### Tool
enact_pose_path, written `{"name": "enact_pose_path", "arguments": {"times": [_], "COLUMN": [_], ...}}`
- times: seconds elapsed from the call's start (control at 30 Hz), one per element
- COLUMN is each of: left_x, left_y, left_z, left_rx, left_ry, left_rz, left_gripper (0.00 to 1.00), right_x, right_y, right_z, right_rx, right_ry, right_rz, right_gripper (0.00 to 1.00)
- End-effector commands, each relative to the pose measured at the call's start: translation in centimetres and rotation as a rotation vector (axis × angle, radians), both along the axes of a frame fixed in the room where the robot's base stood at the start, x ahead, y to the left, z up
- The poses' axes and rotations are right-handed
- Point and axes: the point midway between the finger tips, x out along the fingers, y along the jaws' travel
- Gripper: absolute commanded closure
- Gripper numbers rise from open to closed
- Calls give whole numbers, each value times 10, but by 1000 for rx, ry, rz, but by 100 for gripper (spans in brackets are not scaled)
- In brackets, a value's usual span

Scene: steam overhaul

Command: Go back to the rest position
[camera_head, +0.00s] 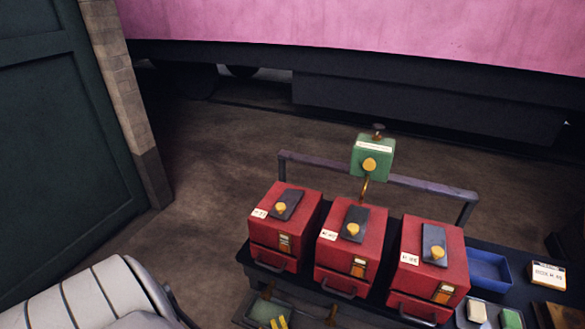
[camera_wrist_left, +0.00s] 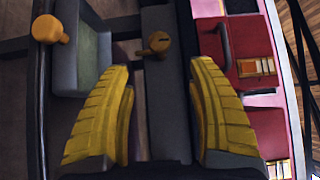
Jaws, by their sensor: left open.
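My left gripper (camera_wrist_left: 165,75) is open in the left wrist view, with its two yellow ribbed fingers well apart and nothing held between them. Beyond the fingers is a dark grey bar with a brass knob (camera_wrist_left: 158,42). In the head view, my white left arm fills the lower left corner. Small yellow tips (camera_head: 278,322) at the bottom edge look like the fingers, near a grey tray with a green inside (camera_head: 264,309). Whether they touch it I cannot tell. My right gripper is in neither view.
Three red boxes (camera_head: 285,217) with drawers and brass knobs stand on a dark bench (camera_head: 515,258). A rail behind them carries a green box (camera_head: 372,157). A blue tray (camera_head: 488,268) lies to the right. The floor (camera_head: 215,170) at left of the bench is clear.

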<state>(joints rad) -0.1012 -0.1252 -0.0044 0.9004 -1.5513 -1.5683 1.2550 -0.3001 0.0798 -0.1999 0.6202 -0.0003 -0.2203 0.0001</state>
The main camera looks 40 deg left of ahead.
Motion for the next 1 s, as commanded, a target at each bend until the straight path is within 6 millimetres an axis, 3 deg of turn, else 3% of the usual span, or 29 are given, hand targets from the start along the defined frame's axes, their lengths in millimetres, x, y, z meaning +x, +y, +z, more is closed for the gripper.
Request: {"name": "enact_pose_path", "arguments": {"times": [0.17, 0.27, 0.37, 0.47, 0.6, 0.7, 0.83, 1.0], "left_x": [1, 1, -9, -27, -66, -97, -138, -188], "left_y": [0, 0, -3, -15, -45, -71, -103, -131], "left_z": [-1, -14, -53, -106, -177, -217, -254, -279], "left_rx": [8, -18, -139, -321, -597, -787, -1017, -1268], "left_ry": [26, 95, 217, 354, 514, 589, 629, 590], "left_rz": [-2, -6, 8, 6, -24, -57, -98, -117], "left_gripper": [41, 41, 41, 41, 41, 41, 41, 41], "right_x": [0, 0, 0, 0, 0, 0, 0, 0], "right_y": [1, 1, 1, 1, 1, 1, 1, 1], "right_z": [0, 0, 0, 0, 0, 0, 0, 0], "right_rx": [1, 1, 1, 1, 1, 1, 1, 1], "right_ry": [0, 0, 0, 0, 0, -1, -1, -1], "right_rz": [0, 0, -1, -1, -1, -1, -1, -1], "right_gripper": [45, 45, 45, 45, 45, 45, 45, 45]}}
